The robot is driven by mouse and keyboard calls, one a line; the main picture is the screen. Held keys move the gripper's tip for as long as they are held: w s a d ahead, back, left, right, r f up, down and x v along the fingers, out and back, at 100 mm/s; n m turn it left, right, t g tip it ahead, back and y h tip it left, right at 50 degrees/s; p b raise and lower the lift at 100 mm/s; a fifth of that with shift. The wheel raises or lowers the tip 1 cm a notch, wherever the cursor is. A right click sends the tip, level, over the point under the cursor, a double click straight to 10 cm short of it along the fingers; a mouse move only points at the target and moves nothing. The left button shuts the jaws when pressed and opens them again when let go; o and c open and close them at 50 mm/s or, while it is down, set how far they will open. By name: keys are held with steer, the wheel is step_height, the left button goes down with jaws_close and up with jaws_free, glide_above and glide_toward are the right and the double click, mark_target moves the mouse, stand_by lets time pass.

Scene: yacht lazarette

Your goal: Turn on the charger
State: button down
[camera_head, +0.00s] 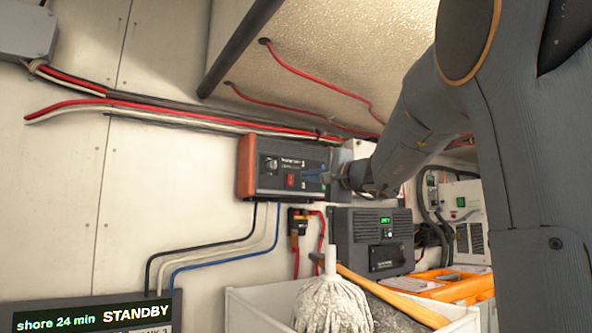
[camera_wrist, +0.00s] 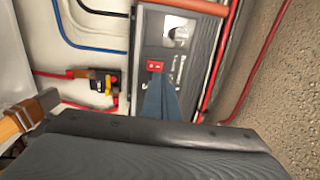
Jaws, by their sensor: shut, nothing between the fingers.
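A dark box with an orange-red end cap (camera_head: 247,168) is mounted on the wall; it looks like the charger, though I cannot read its label. A red rocker switch (camera_head: 290,181) sits on its front face. In the wrist view the same box (camera_wrist: 143,30) shows at the top, with the red switch (camera_wrist: 155,66) near its middle. My gripper (camera_head: 308,174) is shut and empty, in front of the box's face and right of the switch. In the wrist view its blue fingers (camera_wrist: 156,84) point at the switch from just below it. I cannot tell whether they touch the face.
A display panel (camera_head: 90,313) at lower left reads "shore 24 min STANDBY". A dark unit with a green display (camera_head: 370,240) stands below right of the box. A white bin (camera_head: 262,312) holds a mop (camera_head: 332,300). Red cables run along the wall, with a fuse block (camera_head: 298,222) below the box.

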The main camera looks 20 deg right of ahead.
mark_target(291, 176)
steer(key=shift+p+x, duration=1.45)
steer(key=shift+x, duration=1.7)
